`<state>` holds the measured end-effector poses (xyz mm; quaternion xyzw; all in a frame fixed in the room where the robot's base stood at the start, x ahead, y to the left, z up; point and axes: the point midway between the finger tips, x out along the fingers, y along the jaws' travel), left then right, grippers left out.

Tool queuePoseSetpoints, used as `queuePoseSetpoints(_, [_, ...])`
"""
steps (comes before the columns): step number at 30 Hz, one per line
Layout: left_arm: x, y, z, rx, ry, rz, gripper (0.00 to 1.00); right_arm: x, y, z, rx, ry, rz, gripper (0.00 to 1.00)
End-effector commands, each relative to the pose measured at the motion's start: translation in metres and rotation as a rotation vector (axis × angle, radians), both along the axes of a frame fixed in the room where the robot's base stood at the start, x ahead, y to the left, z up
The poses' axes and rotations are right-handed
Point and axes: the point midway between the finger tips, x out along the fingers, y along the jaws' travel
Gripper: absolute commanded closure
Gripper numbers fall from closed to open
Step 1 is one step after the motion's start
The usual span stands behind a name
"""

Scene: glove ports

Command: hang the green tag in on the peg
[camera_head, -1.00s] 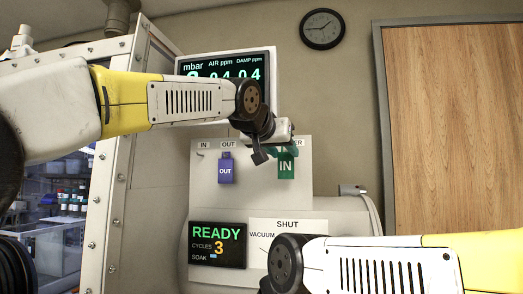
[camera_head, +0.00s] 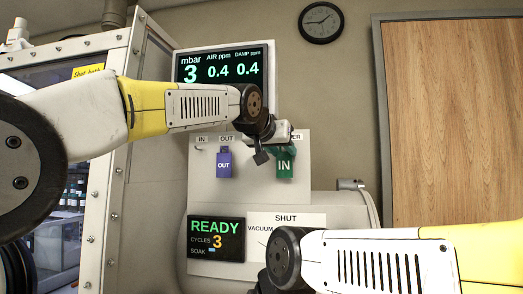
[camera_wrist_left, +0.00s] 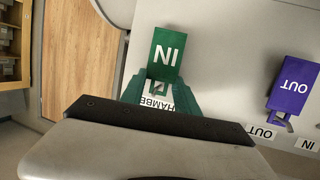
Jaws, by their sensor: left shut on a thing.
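The green tag (camera_head: 285,166), marked IN, is at the right of a pale board, under a label partly hidden by my left gripper. My left gripper (camera_head: 281,146) is at the tag's top. In the left wrist view its fingers (camera_wrist_left: 158,94) are around the upper end of the green tag (camera_wrist_left: 166,56), and a small metal peg (camera_wrist_left: 157,88) shows there beside the CHAMBER label. I cannot tell whether the tag still hangs on that peg. The peg under the IN label (camera_head: 201,150) at the board's left is bare. My right gripper is below the picture.
A purple OUT tag (camera_head: 224,164) hangs under the OUT label, between the bare peg and the green tag. It also shows in the wrist view (camera_wrist_left: 292,87). A READY panel (camera_head: 216,239) is below, and a readings screen (camera_head: 222,67) above. A framed glass enclosure (camera_head: 102,200) stands left.

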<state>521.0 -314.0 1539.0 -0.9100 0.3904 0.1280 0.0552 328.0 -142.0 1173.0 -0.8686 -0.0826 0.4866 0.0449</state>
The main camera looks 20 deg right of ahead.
Motion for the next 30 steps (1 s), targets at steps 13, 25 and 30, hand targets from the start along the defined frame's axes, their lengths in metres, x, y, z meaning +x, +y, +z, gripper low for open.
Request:
queuePoseSetpoints(13, [-0.0002,-0.0004,-0.0015,0.003,0.003,0.0,0.51,0.0,0.0,0.0,0.0,0.0,0.0,0.6])
queuePoseSetpoints(25, [0.0019,0.0016,-0.0008,0.002,0.001,0.004,0.38,0.0,0.0,0.0,0.0,0.0,0.0,0.6])
queuePoseSetpoints(30, [-0.0036,0.0075,0.0022,0.001,0.001,0.004,0.38,0.0,0.0,0.0,0.0,0.0,0.0,0.6])
